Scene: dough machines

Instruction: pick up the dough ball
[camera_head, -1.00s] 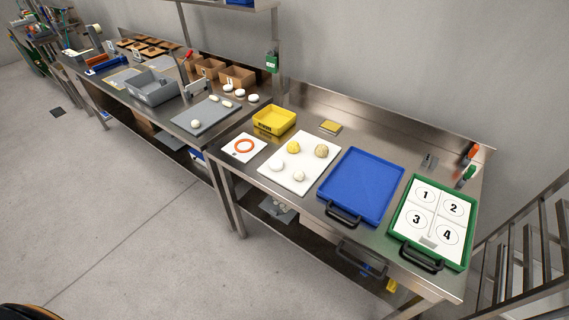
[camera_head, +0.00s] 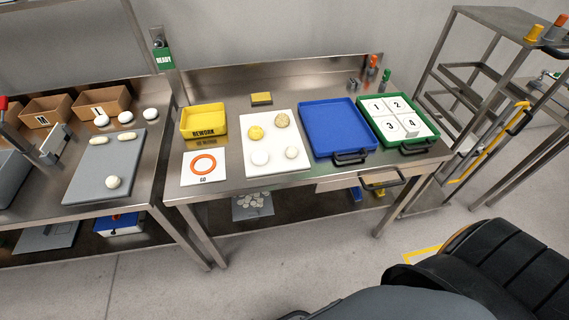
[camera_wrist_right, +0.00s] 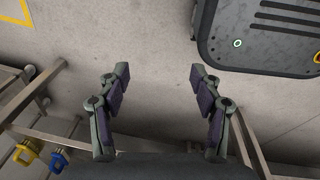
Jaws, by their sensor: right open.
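Several round balls lie on a white board (camera_head: 274,120) on the steel table in the head view. A yellow ball (camera_head: 256,132) is at back left and a tan, rough one (camera_head: 281,120) at back right. A white ball (camera_head: 260,157) is at front left and a cream one (camera_head: 291,153) at front right. Another pale ball (camera_head: 113,182) lies on a grey board (camera_head: 103,165) on the left table. I cannot tell which is the dough ball meant. My right gripper (camera_wrist_right: 159,75) is open and empty above the floor in the wrist view. My left gripper is not in view.
A yellow REWORK bin (camera_head: 204,120), an orange-ring GO card (camera_head: 204,166), a blue tray (camera_head: 338,128) and a green-framed numbered tray (camera_head: 398,118) stand around the white board. A metal shelf rack (camera_head: 470,80) is at right. Floor in front is open.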

